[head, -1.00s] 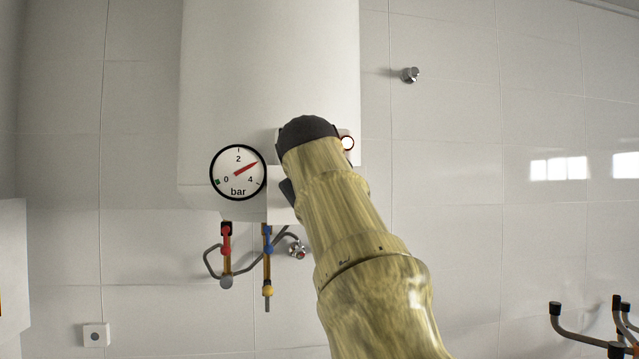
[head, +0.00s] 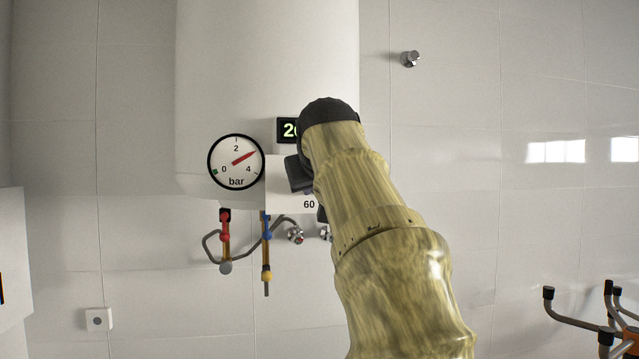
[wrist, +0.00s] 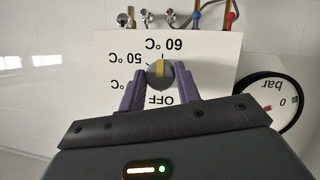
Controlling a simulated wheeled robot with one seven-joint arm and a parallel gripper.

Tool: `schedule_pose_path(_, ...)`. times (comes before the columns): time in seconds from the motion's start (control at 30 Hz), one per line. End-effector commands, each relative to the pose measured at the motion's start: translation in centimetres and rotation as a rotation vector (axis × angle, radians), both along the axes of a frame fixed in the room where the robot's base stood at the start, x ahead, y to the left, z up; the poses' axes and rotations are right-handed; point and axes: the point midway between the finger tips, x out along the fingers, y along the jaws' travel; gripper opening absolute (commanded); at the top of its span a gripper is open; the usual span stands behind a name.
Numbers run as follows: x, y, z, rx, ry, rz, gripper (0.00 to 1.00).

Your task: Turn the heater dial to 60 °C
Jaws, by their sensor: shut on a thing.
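The heater dial (wrist: 154,77) is a round grey knob with a yellow bar, on a white panel (wrist: 212,49). The panel shows upside down in the wrist view, with OFF, 50 °C, 60 °C and another partly hidden °C mark. The yellow bar lines up with the 60 °C–OFF direction, its visible part on the 60 °C side. My gripper (wrist: 160,82) is shut on the dial, a purple finger on either side. In the head view my arm hides the dial; the panel's 60 mark (head: 309,204) shows at its lower edge.
The white heater tank (head: 265,65) carries a bar gauge (head: 236,162), its red needle between 2 and 4. A dark display (head: 287,130) with green digits is partly behind my arm. Pipes with a red valve (head: 225,228) and a blue valve (head: 266,231) hang below.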

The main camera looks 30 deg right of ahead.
Motion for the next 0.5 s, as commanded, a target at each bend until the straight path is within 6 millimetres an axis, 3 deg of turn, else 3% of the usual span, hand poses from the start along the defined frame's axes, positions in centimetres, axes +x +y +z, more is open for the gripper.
schedule_pose_path(0.03,0.04,0.02,-0.08,0.002,0.002,0.000,0.10)
schedule_pose_path(0.07,0.03,0.03,-0.09,0.002,0.002,0.000,0.39)
schedule_pose_path(0.13,0.04,0.02,-0.08,0.002,0.002,0.000,0.52)
schedule_pose_path(0.5,-0.24,0.03,0.06,0.000,0.000,-0.001,0.55)
